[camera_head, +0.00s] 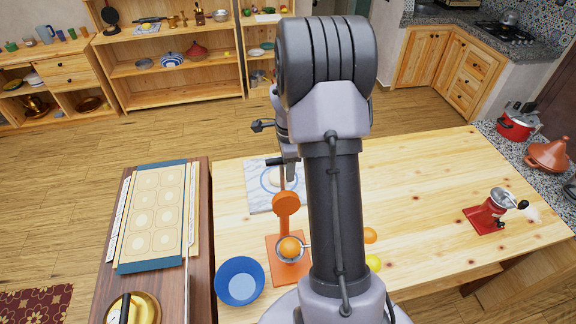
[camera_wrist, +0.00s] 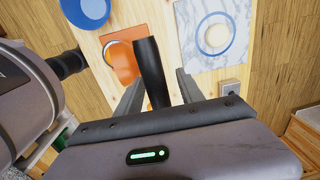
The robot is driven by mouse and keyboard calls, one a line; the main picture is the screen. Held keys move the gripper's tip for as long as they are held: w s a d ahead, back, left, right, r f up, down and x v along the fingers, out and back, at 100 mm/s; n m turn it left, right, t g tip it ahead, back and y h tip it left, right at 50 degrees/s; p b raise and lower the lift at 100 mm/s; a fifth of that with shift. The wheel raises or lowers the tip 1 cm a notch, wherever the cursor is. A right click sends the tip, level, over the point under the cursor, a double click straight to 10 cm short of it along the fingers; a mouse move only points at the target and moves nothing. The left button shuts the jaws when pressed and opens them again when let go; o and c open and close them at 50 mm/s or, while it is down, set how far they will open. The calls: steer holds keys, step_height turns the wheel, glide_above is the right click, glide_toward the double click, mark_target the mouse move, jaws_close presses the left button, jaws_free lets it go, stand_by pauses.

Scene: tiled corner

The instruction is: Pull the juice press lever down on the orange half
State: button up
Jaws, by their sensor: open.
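The orange juice press (camera_head: 287,203) stands on the wooden table, on its flat orange base, with its lever raised. An orange half (camera_head: 290,247) sits in the press cup, low at its front. In the wrist view, the press (camera_wrist: 122,62) is beyond my fingers and its black lever handle (camera_wrist: 149,62) points up towards me. My gripper (camera_wrist: 159,88) is open, with one finger on each side of the handle; I cannot tell whether either touches it. In the head view, my arm hides part of the table, and my gripper (camera_head: 288,158) is by the top of the lever.
A blue bowl (camera_head: 240,281) stands left of the press, and a marble board (camera_head: 256,199) with a pale round thing lies behind it. An orange (camera_head: 370,235) and a lemon (camera_head: 374,263) lie to the right. A red grinder (camera_head: 485,218) stands farther right, with bare table between.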

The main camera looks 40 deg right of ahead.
jaws_close()
stand_by(1.4)
